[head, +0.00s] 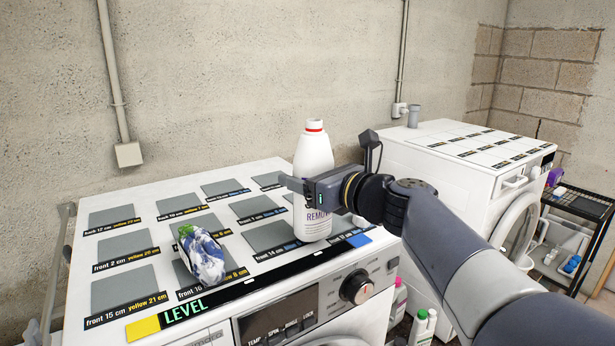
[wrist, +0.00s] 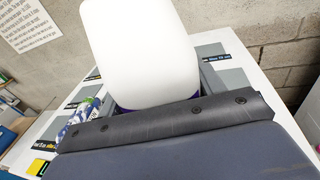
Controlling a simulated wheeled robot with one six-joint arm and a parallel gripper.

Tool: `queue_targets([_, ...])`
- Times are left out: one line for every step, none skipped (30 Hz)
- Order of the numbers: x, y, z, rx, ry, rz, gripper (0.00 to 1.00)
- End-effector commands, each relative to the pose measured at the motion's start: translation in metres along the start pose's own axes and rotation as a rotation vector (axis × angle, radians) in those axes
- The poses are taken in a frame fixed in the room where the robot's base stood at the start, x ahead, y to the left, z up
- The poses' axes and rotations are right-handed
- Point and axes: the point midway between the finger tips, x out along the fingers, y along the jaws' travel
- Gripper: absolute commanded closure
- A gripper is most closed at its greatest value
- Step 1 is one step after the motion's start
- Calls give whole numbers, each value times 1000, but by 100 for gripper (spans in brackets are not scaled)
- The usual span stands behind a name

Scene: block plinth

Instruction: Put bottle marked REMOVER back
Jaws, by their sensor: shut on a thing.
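The white bottle marked REMOVER (head: 313,165) has a red ring at its cap and stands upright at the front right of the washing machine top. My gripper (head: 300,187) is shut on it at mid-height, coming from the right. In the wrist view the white bottle (wrist: 145,55) fills the middle, between the fingers. The bottle's base is at or just above a grey square near the label "front 14 cm"; I cannot tell if it touches. The washing machine top (head: 160,200) carries several grey squares with distance labels.
A blue, white and green crumpled packet (head: 202,254) lies left of the bottle on the same top. A LEVEL strip (head: 215,303) runs along the front edge. A second white machine (head: 440,165) stands at right, beyond a gap. Most grey squares are bare.

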Motion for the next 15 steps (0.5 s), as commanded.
queue_targets([0, 0, 0, -1, -1, 0, 68])
queue_targets([0, 0, -2, -1, -1, 0, 68])
queue_targets([0, 0, -3, 0, -1, 0, 68])
queue_targets([0, 0, -4, -1, -1, 0, 68])
queue_targets([0, 0, -5, -1, -1, 0, 68])
queue_targets([0, 0, -6, -1, -1, 0, 68])
queue_targets([0, 0, -7, -1, -1, 0, 68])
queue_targets([0, 0, -8, -1, -1, 0, 68])
queue_targets([1, 0, -9, 0, 0, 0, 35])
queue_targets([1, 0, -8, 0, 0, 0, 33])
queue_targets([1, 0, -8, 0, 0, 0, 30])
queue_targets([1, 0, -8, 0, 0, 0, 27])
queue_targets([1, 0, -8, 0, 0, 0, 24])
queue_targets([1, 0, -8, 0, 0, 0, 22])
queue_targets([1, 0, -8, 0, 0, 0, 19])
